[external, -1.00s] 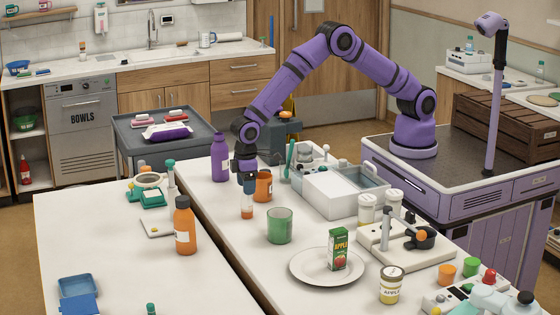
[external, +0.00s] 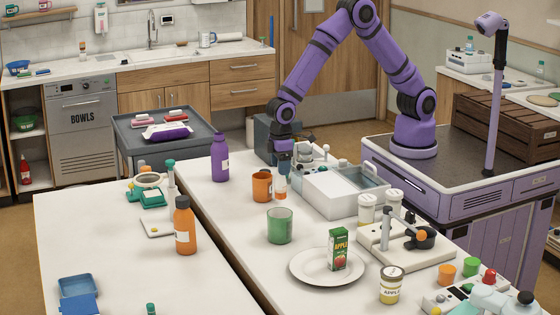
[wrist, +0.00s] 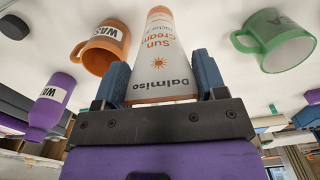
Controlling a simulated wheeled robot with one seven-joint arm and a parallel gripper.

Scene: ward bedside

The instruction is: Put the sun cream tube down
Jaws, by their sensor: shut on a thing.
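The sun cream tube (wrist: 158,50) is white and orange with the words "Sun Cream". My gripper (wrist: 161,82) is shut on it, with one blue finger on each side in the wrist view. In the external view my gripper (external: 283,160) points down and holds the tube (external: 281,186) roughly upright, just right of the orange mug (external: 262,186). The tube's lower end is at or close to the white counter (external: 228,210); I cannot tell whether it touches.
A purple bottle (external: 220,160) stands left of the orange mug and a green mug (external: 279,226) stands in front. A white-and-grey box (external: 330,192) is close on the right. A plate (external: 310,275) with a juice carton (external: 339,250) lies nearer the front.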

